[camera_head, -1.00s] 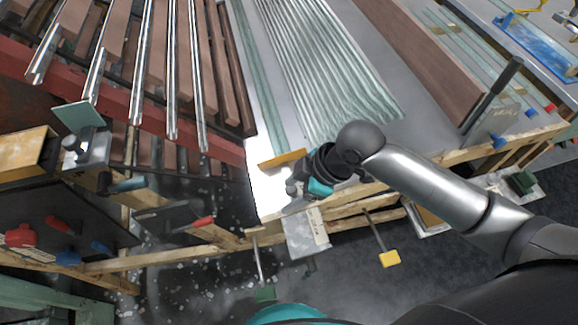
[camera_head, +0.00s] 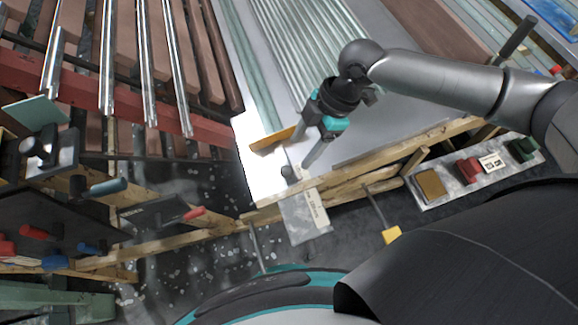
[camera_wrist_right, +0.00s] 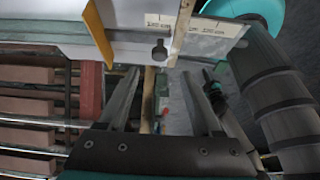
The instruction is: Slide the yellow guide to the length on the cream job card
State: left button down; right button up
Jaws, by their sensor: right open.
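The yellow guide (camera_head: 270,141) is a flat orange-yellow bar lying across the bright white board at the near ends of the glass tubes. In the right wrist view the yellow guide (camera_wrist_right: 97,34) stands at upper left. A cream card (camera_head: 317,207) with dark print lies on a grey plate at the board's near edge; the printed card (camera_wrist_right: 208,27) also shows at the wrist view's top. Its print is too small to read. My right gripper (camera_head: 297,157) is open and empty, beside the guide on its right, fingers pointing toward a dark knob (camera_wrist_right: 160,50). My left gripper is out of view.
Glass tubes (camera_head: 300,50) lie behind the guide. A wooden rail (camera_head: 350,175) runs along the near edge. A metal tray (camera_head: 455,190) with coloured blocks and a white label is at right. Tools with red and blue handles are at left.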

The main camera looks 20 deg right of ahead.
aim_at(287, 170)
jog(key=b+x, duration=0.2)
jog(key=x, duration=0.4)
jog(key=shift+f, duration=0.15)
jog(key=shift+a+f, duration=0.15)
jog(key=shift+f, duration=0.1)
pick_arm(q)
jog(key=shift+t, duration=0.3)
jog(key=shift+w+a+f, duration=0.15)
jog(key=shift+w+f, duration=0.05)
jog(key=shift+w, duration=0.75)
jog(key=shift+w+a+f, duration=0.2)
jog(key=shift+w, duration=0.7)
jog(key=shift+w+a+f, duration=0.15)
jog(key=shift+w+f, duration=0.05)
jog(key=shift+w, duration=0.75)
pick_arm(e)
jog(key=shift+a+f, duration=0.3)
jog(key=shift+f, duration=0.35)
grip_shut()
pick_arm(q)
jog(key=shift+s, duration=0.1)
